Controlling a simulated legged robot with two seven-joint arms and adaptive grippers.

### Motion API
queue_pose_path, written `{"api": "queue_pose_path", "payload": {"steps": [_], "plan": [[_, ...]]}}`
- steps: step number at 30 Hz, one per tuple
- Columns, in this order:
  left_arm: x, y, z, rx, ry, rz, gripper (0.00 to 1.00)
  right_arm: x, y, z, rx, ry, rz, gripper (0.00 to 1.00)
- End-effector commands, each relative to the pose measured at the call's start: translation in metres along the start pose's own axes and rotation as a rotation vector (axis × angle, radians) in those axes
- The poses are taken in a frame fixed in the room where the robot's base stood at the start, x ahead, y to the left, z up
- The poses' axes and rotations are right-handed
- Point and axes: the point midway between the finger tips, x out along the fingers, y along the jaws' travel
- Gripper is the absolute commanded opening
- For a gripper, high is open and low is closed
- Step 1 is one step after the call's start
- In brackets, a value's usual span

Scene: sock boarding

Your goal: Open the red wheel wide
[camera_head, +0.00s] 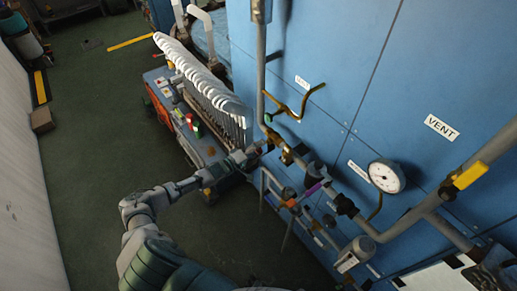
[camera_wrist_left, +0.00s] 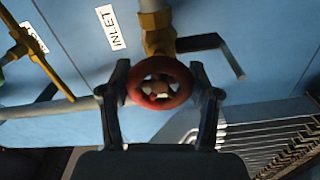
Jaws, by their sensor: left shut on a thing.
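The red wheel (camera_wrist_left: 160,67) is a small round handwheel on a brass valve (camera_wrist_left: 157,38), beside a white INLET label (camera_wrist_left: 110,27) on the blue panel. In the left wrist view, my left gripper (camera_wrist_left: 159,80) has one dark finger on each side of the wheel and is shut on its rim. In the head view, my left arm reaches from the bottom left to the pipework, with the left gripper (camera_head: 257,151) at the valve. The wheel is hard to make out there. My right gripper is out of view.
Pipes with a yellow lever (camera_head: 470,175), a white gauge (camera_head: 386,176) and a VENT label (camera_head: 441,127) run along the blue panel at right. A rack of white sock forms (camera_head: 205,80) stands left of the valve. The dark floor (camera_head: 90,120) is mostly clear.

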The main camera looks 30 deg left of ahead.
Motion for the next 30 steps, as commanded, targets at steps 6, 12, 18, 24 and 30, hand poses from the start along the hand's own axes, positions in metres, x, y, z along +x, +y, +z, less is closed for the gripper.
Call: {"api": "queue_pose_path", "payload": {"steps": [6, 12, 18, 24, 30], "plan": [[-0.0030, -0.0089, 0.0045, -0.017, -0.006, -0.019, 0.27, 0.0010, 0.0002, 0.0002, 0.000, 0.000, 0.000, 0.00], [-0.0030, -0.0089, 0.0046, -0.017, -0.006, -0.019, 0.27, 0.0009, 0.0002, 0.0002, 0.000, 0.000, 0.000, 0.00], [-0.0026, -0.0081, 0.0043, -0.016, -0.006, -0.018, 0.88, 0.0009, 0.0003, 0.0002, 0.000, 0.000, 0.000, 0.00], [-0.0016, -0.0041, 0.0024, -0.014, -0.003, -0.009, 0.88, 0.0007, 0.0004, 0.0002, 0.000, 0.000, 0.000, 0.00], [-0.0089, -0.0032, 0.0019, -0.013, -0.003, -0.008, 0.88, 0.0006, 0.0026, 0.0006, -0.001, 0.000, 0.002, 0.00]]}}
